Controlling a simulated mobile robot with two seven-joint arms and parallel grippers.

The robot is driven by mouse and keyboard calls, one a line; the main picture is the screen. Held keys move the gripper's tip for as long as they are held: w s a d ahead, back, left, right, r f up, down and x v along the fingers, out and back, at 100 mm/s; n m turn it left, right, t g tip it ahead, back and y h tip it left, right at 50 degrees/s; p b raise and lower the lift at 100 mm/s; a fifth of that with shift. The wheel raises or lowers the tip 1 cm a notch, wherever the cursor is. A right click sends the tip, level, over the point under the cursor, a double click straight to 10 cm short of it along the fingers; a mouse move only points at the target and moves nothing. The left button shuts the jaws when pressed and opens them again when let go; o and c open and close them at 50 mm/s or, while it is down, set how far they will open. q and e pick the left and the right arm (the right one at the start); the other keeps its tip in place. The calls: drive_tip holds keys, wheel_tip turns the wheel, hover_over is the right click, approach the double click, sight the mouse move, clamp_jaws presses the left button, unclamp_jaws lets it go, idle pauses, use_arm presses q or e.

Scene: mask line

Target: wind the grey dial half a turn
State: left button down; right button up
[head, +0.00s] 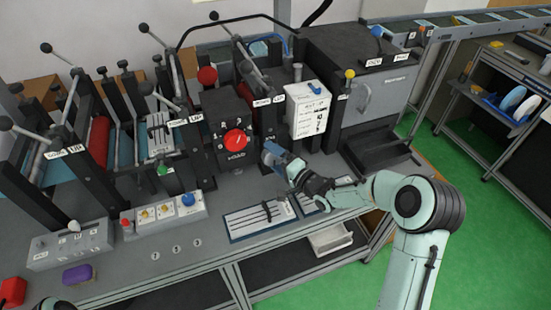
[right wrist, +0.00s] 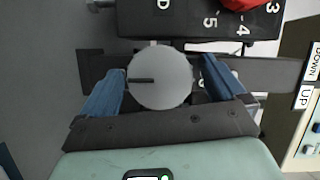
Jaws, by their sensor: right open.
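The grey dial (right wrist: 160,78) is a round pale disc in the right wrist view, with a dark pointer line running from its middle to the left. My right gripper (right wrist: 165,70) is open, its two blue fingers at either side of the dial. A gap shows between the dial and the right finger; the left finger is very near its edge, and I cannot tell whether it touches. In the head view the right gripper (head: 273,155) is in front of the machine, right of the red knob, and the dial cannot be made out there. My left gripper is not seen.
A red knob (head: 236,140) on a black numbered box is close by; it also shows in the right wrist view (right wrist: 238,4). A white labelled box (head: 310,110) stands to the right. Levers crowd the left.

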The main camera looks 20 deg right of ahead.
drive_tip(key=shift+s, duration=0.1)
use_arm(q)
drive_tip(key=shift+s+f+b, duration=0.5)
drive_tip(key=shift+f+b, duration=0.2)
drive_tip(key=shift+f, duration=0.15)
use_arm(e)
drive_tip(key=f+v, duration=0.1)
drive_tip(key=v, duration=1.2)
drive_tip(key=shift+r, duration=0.45)
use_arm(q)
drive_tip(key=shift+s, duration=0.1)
use_arm(e)
drive_tip(key=shift+s+d, duration=0.1)
